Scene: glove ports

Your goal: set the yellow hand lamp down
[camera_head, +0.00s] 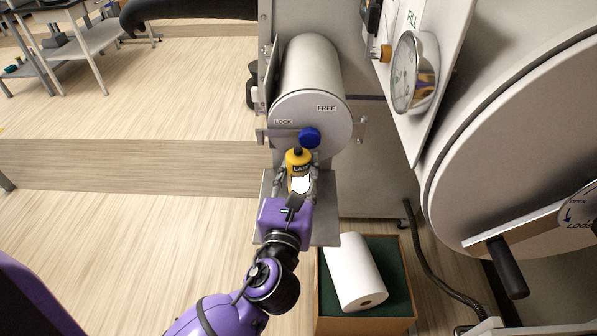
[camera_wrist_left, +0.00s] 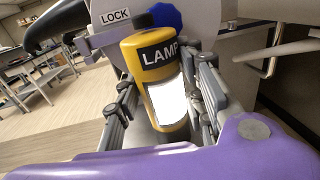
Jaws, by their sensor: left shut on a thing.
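The yellow hand lamp (camera_head: 298,160) has a black cap, a black band lettered LAMP and a bright white panel. It stands roughly upright in my left gripper (camera_head: 301,182), over the grey metal shelf (camera_head: 326,205) below the round port. In the left wrist view the lamp (camera_wrist_left: 157,62) is between the two fingers of the left gripper (camera_wrist_left: 165,105), which is shut on it. I cannot tell whether the lamp's base touches the shelf, because the gripper hides it. My right gripper is not in view.
A cylindrical port (camera_head: 310,115) marked LOCK and FREE, with a blue knob (camera_head: 310,137), is just behind the lamp. A gauge (camera_head: 414,73) and a large round door (camera_head: 530,140) with a handle stand at right. A box (camera_head: 392,262) holding a white roll (camera_head: 355,270) is below the shelf.

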